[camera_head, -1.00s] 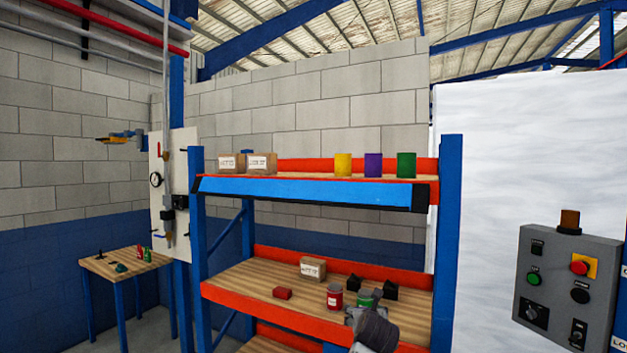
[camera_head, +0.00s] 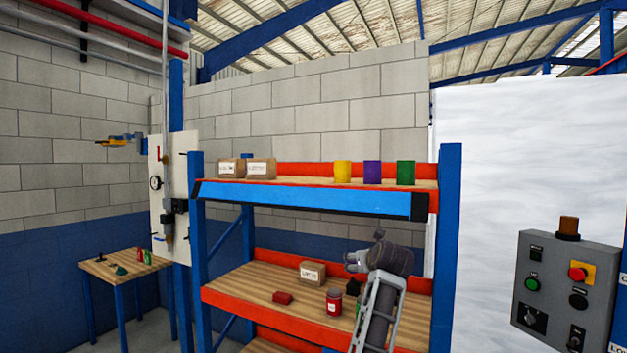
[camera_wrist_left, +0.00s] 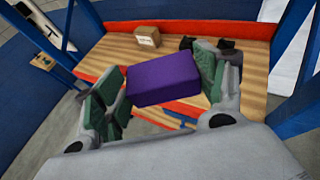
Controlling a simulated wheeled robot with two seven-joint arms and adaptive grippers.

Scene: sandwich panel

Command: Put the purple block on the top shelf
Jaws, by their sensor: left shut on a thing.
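The purple block (camera_wrist_left: 163,79) is held between the green-padded fingers of my left gripper (camera_wrist_left: 160,88) in the left wrist view. In the head view my left gripper (camera_head: 364,262) is in front of the middle shelf (camera_head: 250,283), below the top shelf; the block is hidden there. My right gripper is not in view.
Two cardboard boxes (camera_head: 260,169) stand at the top shelf's left; the stretch between them and the yellow can is clear. The middle shelf holds a box (camera_head: 312,272), a red block (camera_head: 283,298) and a red can (camera_head: 333,301). A blue upright (camera_head: 447,230) bounds the right.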

